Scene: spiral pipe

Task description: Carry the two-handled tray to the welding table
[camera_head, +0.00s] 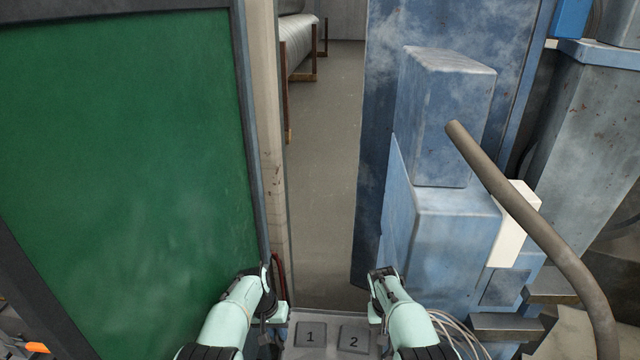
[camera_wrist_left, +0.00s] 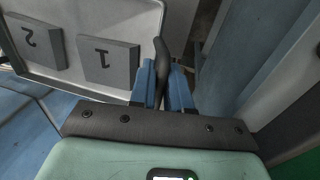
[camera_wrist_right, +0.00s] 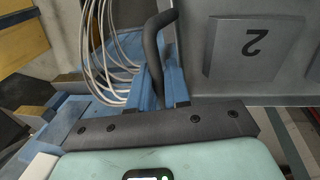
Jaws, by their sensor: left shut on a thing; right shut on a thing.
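The grey tray (camera_head: 330,318) is at the bottom middle of the head view, between my two arms. Two grey blocks marked 1 (camera_head: 310,335) and 2 (camera_head: 353,338) sit in it. My left gripper (camera_wrist_left: 163,84) is shut on the tray's dark handle (camera_wrist_left: 161,52) in the left wrist view. My right gripper (camera_wrist_right: 160,82) is shut on the other dark handle (camera_wrist_right: 152,45) in the right wrist view. In the head view the fingertips are mostly hidden by my wrists. I cannot make out a welding table for certain.
A green panel (camera_head: 130,150) in a dark frame stands close at left. A blue machine (camera_head: 445,230) with a bent pipe (camera_head: 530,220) stands close at right. Cables (camera_wrist_right: 118,60) hang near my right gripper. A narrow clear strip of floor (camera_head: 325,150) runs ahead between them.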

